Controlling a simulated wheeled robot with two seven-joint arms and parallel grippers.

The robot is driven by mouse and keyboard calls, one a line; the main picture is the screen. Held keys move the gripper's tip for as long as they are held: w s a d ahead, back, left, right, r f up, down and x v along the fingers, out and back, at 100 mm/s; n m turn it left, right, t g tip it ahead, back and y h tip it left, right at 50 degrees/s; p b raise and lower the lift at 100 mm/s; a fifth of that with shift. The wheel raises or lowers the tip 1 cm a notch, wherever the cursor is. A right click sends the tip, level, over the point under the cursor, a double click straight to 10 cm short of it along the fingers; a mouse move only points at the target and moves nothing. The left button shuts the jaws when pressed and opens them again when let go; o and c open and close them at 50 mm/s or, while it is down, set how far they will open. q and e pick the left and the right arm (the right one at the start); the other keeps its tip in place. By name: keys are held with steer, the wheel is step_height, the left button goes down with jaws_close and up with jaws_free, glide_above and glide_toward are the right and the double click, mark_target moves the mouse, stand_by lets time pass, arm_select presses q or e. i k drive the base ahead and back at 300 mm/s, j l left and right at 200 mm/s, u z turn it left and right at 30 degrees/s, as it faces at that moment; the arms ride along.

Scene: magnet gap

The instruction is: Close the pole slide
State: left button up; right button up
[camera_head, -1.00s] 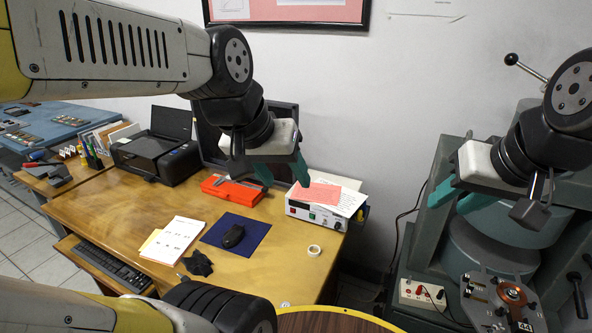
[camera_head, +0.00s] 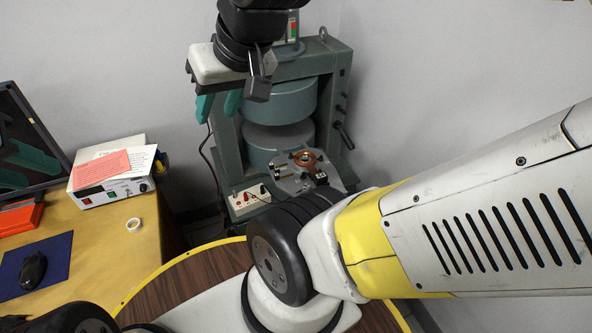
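The magnet (camera_head: 335,75) is a grey-green frame with two teal round poles, upper (camera_head: 280,100) and lower (camera_head: 272,142), and a visible gap between them. A metal plate (camera_head: 290,184) bearing a copper ring (camera_head: 306,158) sticks out at its front; I cannot tell if this is the pole slide. A black-handled lever (camera_head: 344,136) is on the right side. My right gripper (camera_head: 218,106) is open and empty, in front of the magnet's upper left.
My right arm covers the lower right and hides part of the magnet's front. A cream box with sockets (camera_head: 249,199) stands at the magnet's foot. The wooden desk (camera_head: 105,245) at left holds a power supply (camera_head: 110,188), tape roll (camera_head: 134,225) and mouse (camera_head: 33,270).

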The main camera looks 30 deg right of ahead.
mark_target(291, 184)
steer(key=j+z, duration=0.15)
steer(key=z, duration=0.6)
steer(key=l+z, duration=0.15)
steer(key=z, duration=0.75)
steer(key=k+j+u, duration=0.15)
steer(key=k, duration=0.25)
